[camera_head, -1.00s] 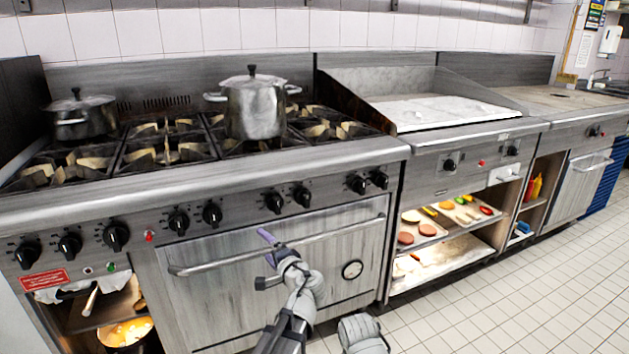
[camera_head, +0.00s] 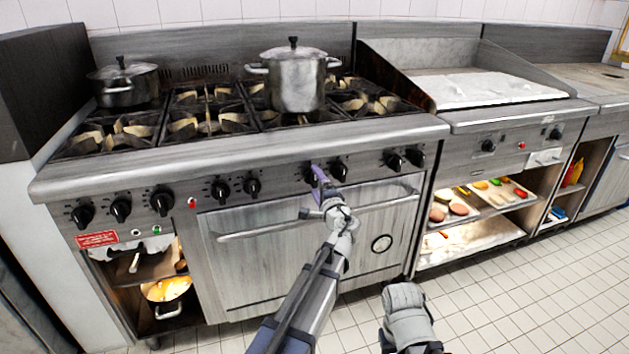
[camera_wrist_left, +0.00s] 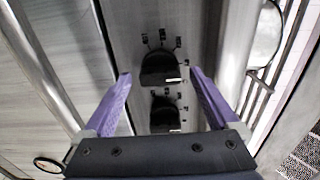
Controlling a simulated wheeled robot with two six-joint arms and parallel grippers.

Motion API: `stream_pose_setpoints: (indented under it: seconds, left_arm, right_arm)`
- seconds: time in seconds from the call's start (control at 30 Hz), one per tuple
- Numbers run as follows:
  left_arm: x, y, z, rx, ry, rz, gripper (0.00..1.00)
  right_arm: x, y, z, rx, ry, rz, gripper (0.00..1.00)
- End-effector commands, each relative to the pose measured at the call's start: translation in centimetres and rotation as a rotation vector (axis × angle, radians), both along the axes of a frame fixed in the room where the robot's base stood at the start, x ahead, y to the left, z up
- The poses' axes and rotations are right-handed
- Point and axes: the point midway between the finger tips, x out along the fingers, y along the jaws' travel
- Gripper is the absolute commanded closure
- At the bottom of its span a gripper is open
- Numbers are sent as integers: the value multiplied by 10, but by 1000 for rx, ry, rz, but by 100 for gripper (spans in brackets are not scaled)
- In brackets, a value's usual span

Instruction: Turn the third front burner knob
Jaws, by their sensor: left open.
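A row of black burner knobs runs along the stove's front panel. The third from the left (camera_head: 162,201) stands left of a red light, well left of my gripper. My left gripper (camera_head: 318,184) is at the middle pair of knobs, overlapping the left one (camera_head: 309,174); the right one (camera_head: 339,170) is clear. In the left wrist view, the purple fingers (camera_wrist_left: 162,97) are open. Two black knobs, one farther up (camera_wrist_left: 160,68) and one lower (camera_wrist_left: 165,113), show between them. I cannot tell whether a finger touches a knob.
An oven door handle (camera_head: 270,228) runs just below the knobs. Two lidded pots, one left (camera_head: 128,86) and one middle (camera_head: 297,82), stand on the burners. A griddle (camera_head: 490,88) and open shelves are at the right. The floor in front is clear.

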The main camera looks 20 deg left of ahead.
Motion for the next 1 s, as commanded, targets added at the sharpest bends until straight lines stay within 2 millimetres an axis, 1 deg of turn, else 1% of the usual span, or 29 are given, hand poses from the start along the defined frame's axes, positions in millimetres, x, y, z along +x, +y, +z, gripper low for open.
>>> stream_pose_setpoints:
  seconds: [0.03, 0.13, 0.4, 0.43, 1.0]
  left_arm:
    - [9, 5, 0, 0, 0, 2, 6]
    - [17, 10, 0, 0, 0, 0, 6]
    - [18, 12, 0, 0, 0, 0, 6]
    - [18, 12, 0, 0, 0, 0, 8]
    - [18, 12, 0, -1, 0, 0, 72]
  right_arm:
    - [0, 0, 0, 0, 0, 0, 50]
    - [0, 0, 0, 0, 0, 0, 50]
    - [0, 0, 0, 0, 0, 0, 50]
    - [0, 0, 0, 0, 0, 0, 50]
    - [0, 0, 0, 0, 0, 0, 50]
